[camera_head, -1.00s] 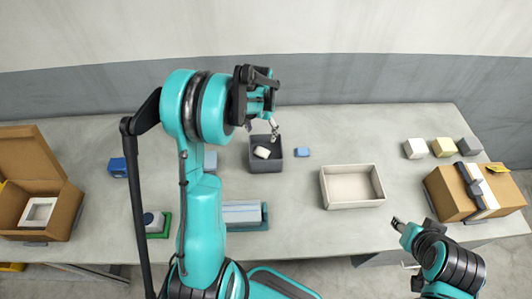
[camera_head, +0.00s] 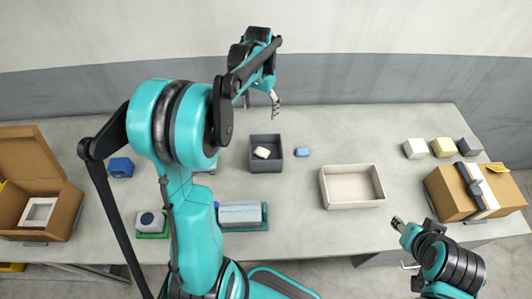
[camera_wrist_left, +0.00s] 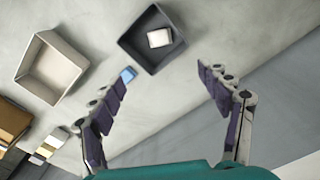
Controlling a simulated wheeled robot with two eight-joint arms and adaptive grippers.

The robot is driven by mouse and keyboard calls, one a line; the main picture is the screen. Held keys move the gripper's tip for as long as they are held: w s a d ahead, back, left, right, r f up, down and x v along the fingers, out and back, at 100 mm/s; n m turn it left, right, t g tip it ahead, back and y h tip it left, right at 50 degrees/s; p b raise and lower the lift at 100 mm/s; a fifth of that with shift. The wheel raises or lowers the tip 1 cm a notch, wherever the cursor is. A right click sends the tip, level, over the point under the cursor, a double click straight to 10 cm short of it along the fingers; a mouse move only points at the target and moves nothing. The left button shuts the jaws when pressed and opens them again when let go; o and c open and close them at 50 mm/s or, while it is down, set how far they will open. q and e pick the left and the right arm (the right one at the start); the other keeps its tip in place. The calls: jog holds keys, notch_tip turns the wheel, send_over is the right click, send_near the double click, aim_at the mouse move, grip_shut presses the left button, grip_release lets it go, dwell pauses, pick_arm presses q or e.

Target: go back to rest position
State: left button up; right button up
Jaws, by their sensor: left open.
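My left gripper (camera_head: 274,98) is open and empty, raised behind the dark grey box (camera_head: 265,166) near the table's back edge. In the left wrist view, its two fingers (camera_wrist_left: 163,80) are spread wide with nothing between them. A small white block (camera_head: 262,152) lies inside the dark box; it also shows in the left wrist view (camera_wrist_left: 159,38). My right gripper (camera_head: 398,223) is low at the table's front edge, too small to tell whether it is open.
A small blue block (camera_head: 302,152) lies right of the dark box. A beige tray (camera_head: 352,203) stands further right, with a cardboard box (camera_head: 450,197) beyond it. An open cardboard box (camera_head: 65,203) is at the left. My left arm hides part of the table.

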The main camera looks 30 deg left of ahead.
pick_arm(q)
jog(key=shift+d, duration=0.1)
jog(key=s+d+f+t+b, duration=0.3)
jog(key=s+d+f+b, duration=0.2)
jog(key=s, duration=0.4)
jog(key=s+d+f+t+b, duration=0.4)
jog(key=s+d+f+b, duration=0.2)
jog(key=s+d+b, duration=0.2)
jog(key=shift+s+d, duration=0.95)
jog(key=shift+d, duration=0.2)
